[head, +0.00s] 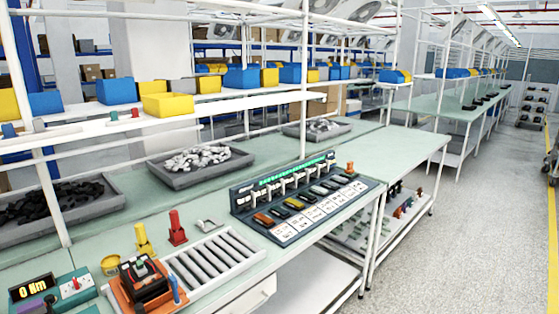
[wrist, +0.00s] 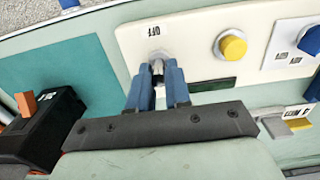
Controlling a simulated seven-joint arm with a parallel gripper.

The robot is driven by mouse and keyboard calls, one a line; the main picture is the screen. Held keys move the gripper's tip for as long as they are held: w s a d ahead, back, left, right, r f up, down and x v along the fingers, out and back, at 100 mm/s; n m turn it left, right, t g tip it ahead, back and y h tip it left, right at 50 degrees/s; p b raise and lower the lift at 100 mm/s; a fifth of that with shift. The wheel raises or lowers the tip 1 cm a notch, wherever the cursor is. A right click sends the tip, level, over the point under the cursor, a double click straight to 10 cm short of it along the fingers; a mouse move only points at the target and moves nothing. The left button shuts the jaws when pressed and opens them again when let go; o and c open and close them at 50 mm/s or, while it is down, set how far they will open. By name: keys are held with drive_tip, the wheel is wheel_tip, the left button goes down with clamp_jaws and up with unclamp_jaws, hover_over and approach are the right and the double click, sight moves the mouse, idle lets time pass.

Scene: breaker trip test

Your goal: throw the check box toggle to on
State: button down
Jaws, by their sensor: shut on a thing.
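In the wrist view a cream panel (wrist: 190,35) carries a metal toggle (wrist: 157,60) in a pale round collar, with a label reading OFF, upside down, just above it. My gripper (wrist: 158,80), with two blue fingers, is shut on the toggle's lever from the near side. The fingers hide most of the lever, so its tilt is hard to tell. I cannot pick out my gripper in the head view, nor match this panel there with certainty.
In the wrist view a yellow button (wrist: 233,46) is right of the toggle, and a black device with an orange lever (wrist: 27,105) is at the left. In the head view a roller tray (head: 212,262) and a dark breaker rack (head: 300,190) stand on the green bench.

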drive_tip(key=shift+w+a+f, duration=0.25)
drive_tip(key=shift+w+a, duration=0.35)
drive_tip(key=shift+a, duration=0.1)
idle(1.0)
drive_tip(key=c, duration=1)
unclamp_jaws()
drive_tip(key=shift+d, duration=0.1)
wheel_tip(320, 180, up, 14)
drive_tip(key=shift+f, duration=0.1)
drive_tip(key=shift+f, duration=0.1)
